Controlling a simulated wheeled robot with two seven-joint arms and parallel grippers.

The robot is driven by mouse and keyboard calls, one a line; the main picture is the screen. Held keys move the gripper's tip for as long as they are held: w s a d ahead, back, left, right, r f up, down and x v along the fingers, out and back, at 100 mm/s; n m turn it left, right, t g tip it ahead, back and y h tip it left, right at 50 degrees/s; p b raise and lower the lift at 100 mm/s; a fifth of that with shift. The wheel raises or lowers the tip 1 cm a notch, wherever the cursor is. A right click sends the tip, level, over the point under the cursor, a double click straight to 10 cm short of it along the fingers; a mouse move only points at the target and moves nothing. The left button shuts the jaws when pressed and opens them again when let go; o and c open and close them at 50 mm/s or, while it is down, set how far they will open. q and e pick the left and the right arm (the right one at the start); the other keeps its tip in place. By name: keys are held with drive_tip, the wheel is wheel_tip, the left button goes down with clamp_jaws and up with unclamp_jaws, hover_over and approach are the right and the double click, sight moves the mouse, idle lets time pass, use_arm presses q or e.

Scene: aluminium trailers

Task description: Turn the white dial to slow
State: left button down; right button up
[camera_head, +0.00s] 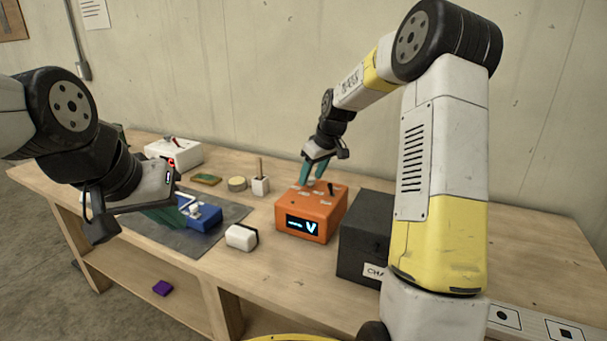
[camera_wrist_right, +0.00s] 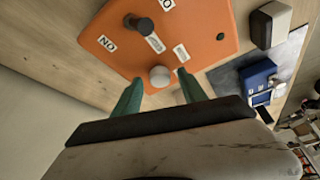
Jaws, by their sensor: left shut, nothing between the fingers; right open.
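An orange box (camera_head: 310,212) with a small lit display stands on the workbench. In the right wrist view its top (camera_wrist_right: 205,25) carries a round white dial (camera_wrist_right: 160,76), a black knob (camera_wrist_right: 140,24) and small labels, some too small to read. My left gripper (camera_head: 182,218) is shut and empty by a blue device (camera_head: 205,215).
A black box (camera_head: 362,240) stands close right of the orange box. A white block with a dark end (camera_head: 240,237) sits in front left. A white box (camera_head: 172,152) and small items lie behind. A grey mat (camera_head: 232,212) lies under the blue device.

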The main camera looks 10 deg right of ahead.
clamp_jaws()
drive_tip(key=shift+m, duration=0.4)
drive_tip(key=m, duration=0.1)
drive_tip(key=m+h, duration=0.1)
drive_tip(key=m, duration=0.1)
drive_tip(key=m+t+h, duration=0.1)
drive_tip(key=m, duration=0.1)
drive_tip(key=shift+s+a, duration=0.1)
drive_tip(key=shift+a, duration=0.25)
drive_tip(key=m+h, duration=0.1)
drive_tip(key=m, duration=0.2)
drive_tip(key=m+h, duration=0.1)
drive_tip(key=m, duration=0.2)
drive_tip(key=shift+a+g, duration=0.1)
drive_tip(key=shift+g, duration=0.2)
